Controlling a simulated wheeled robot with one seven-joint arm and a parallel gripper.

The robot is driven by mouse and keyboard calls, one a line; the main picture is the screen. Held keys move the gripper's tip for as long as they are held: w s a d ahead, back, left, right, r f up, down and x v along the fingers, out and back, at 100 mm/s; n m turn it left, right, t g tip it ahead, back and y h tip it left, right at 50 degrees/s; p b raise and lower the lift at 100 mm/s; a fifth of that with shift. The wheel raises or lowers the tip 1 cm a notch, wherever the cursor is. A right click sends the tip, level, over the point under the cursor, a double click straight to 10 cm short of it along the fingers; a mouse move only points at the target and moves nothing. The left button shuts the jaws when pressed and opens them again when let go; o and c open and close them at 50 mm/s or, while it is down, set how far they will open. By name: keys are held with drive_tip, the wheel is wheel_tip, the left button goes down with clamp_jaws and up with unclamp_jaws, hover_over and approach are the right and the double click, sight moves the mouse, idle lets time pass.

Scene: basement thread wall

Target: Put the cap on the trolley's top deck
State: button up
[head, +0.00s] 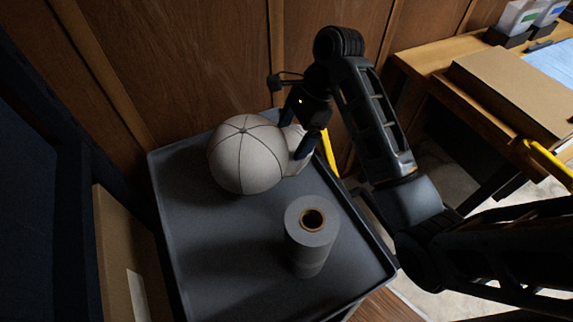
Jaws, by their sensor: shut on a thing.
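The cap (243,155) is light grey-white with dark seams and a button on its crown. It is over the back part of the trolley's grey top deck (205,245), crown up. Its brim (296,150) points right, toward my gripper (297,135). My gripper reaches down from above at the deck's back right and is shut on the cap at the brim side. The fingers partly hide the brim. I cannot tell whether the cap's underside touches the deck.
A grey roll with a brown core (312,235) stands upright on the deck, in front of the cap. The deck has a raised rim. A wooden desk (440,65) with a cardboard box (515,90) is at the right. A wood-panelled wall (185,50) is close behind. The deck's front left is clear.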

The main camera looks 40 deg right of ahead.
drive_tip(key=b, duration=0.3)
hover_over(293, 165)
wheel_tip(293, 165, down, 4)
drive_tip(key=shift+f, duration=0.1)
drive_tip(key=shift+f+b, duration=0.55)
drive_tip(key=shift+f, duration=1.4)
drive_tip(key=o, duration=0.7)
drive_tip(key=shift+o, duration=0.2)
drive_tip(key=p+v, duration=0.9)
drive_tip(key=v, duration=0.2)
drive_tip(key=shift+r, duration=0.2)
drive_tip(key=shift+d+r+p, duration=0.2)
drive_tip(key=shift+r+p, duration=0.1)
drive_tip(key=shift+p, duration=0.05)
